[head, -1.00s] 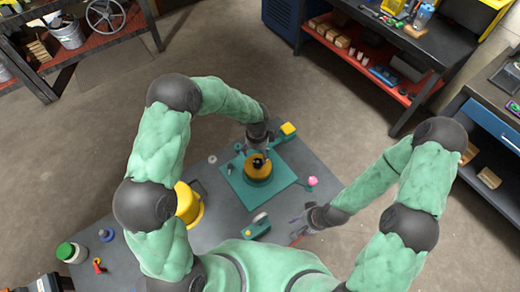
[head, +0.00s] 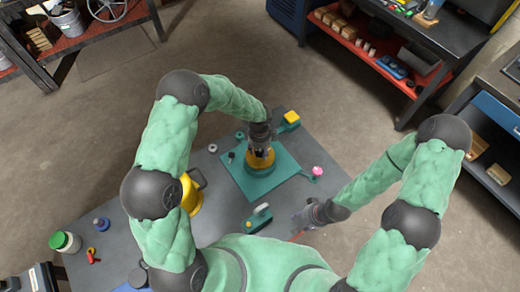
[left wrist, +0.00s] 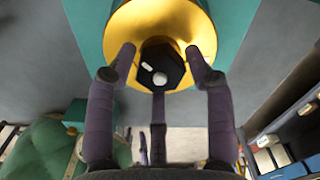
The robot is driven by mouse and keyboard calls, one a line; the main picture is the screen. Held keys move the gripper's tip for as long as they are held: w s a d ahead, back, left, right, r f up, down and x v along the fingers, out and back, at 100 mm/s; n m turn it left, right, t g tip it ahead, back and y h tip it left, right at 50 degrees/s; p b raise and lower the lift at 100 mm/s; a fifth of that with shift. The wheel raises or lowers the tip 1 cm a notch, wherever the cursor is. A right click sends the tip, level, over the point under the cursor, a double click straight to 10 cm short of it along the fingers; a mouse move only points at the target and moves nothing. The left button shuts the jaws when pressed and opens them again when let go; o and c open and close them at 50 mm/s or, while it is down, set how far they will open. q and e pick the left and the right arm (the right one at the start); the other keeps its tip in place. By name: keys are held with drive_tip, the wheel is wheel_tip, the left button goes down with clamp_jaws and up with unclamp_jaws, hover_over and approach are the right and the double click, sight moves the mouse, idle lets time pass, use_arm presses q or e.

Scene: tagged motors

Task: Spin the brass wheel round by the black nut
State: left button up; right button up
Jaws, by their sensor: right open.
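The brass wheel (head: 262,167) sits on a teal square plate (head: 245,186) on the grey table. In the left wrist view the wheel (left wrist: 160,16) fills the top middle, with the black nut (left wrist: 163,62) at its centre. My left gripper (head: 260,156) points down over the wheel. Its fingers stand open around the nut in the wrist view, with small gaps seen at both sides. The gripper hides most of the nut in the head view. My right gripper (head: 308,217) is open and empty near the table's right edge, well apart from the wheel.
A yellow-topped block (head: 291,118), a pink knob (head: 317,171) and a teal-green device (head: 258,218) stand around the plate. A yellow container (head: 190,196) is left of it, partly behind my left arm. A white jar with a green lid (head: 64,242) stands at the far left.

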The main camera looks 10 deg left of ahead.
use_arm(q)
drive_tip(key=c, duration=0.4)
drive_tip(key=shift+s+r+m+p, duration=0.1)
drive_tip(key=shift+m+p, duration=0.55)
drive_tip(key=shift+m, duration=0.15)
use_arm(e)
drive_tip(key=shift+r, duration=0.65)
use_arm(q)
drive_tip(key=m+p, duration=0.3)
drive_tip(key=m, duration=0.2)
use_arm(e)
wheel_tip(320, 180, up, 3)
drive_tip(key=shift+f, duration=0.1)
use_arm(q)
drive_tip(key=m+p, duration=0.3)
drive_tip(key=m, duration=0.3)
drive_tip(key=shift+m+p, duration=0.55)
drive_tip(key=shift+m, duration=0.55)
use_arm(e)
wheel_tip(320, 180, up, 4)
drive_tip(key=shift+r, duration=0.15)
use_arm(q)
drive_tip(key=o, duration=1.3)
drive_tip(key=shift+c, duration=0.2)
